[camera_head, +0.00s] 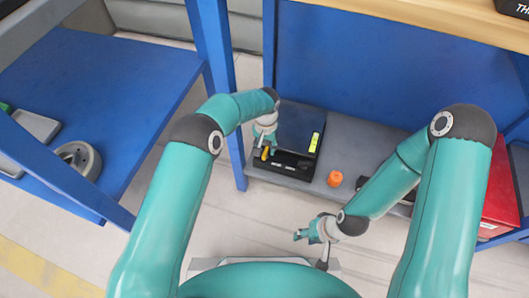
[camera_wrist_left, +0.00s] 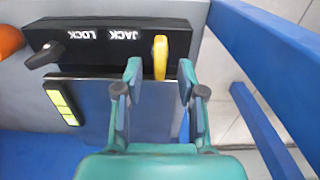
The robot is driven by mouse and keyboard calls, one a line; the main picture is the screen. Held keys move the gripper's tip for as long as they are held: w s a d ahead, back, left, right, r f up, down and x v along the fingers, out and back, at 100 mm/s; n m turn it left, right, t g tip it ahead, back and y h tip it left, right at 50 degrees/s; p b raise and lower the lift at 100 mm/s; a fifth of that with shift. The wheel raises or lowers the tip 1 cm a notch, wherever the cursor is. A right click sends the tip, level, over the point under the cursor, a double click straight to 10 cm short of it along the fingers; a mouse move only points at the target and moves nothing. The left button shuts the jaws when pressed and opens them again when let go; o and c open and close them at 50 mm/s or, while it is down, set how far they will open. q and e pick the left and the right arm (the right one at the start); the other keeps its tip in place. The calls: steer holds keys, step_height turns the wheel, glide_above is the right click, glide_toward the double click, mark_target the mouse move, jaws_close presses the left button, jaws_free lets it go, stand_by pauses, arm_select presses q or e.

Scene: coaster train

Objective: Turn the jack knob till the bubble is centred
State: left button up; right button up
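The yellow jack knob (camera_wrist_left: 160,57) stands on a black panel (camera_wrist_left: 85,35) marked LOCK and JACK; it also shows in the head view (camera_head: 265,154). My left gripper (camera_wrist_left: 160,68) is open, its fingers on either side of the knob with gaps between. In the head view my left gripper (camera_head: 262,143) hangs over the panel's left end. The yellow-green level vial (camera_wrist_left: 62,102) is on the plate behind the panel and shows in the head view (camera_head: 314,142); its bubble is too small to place. My right gripper (camera_head: 302,235) is away from the unit, its fingers too small to judge.
A black lever (camera_wrist_left: 43,55) sits by the LOCK label. An orange object (camera_head: 335,178) stands on the grey shelf (camera_head: 318,187) right of the unit. A blue table leg (camera_head: 236,155) is close left of my left gripper. A red box (camera_head: 500,200) is at far right.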

arm_select(q)
steer(key=shift+f, duration=1.35)
steer(key=shift+c, duration=0.3)
steer(key=shift+a, duration=0.1)
jaws_close()
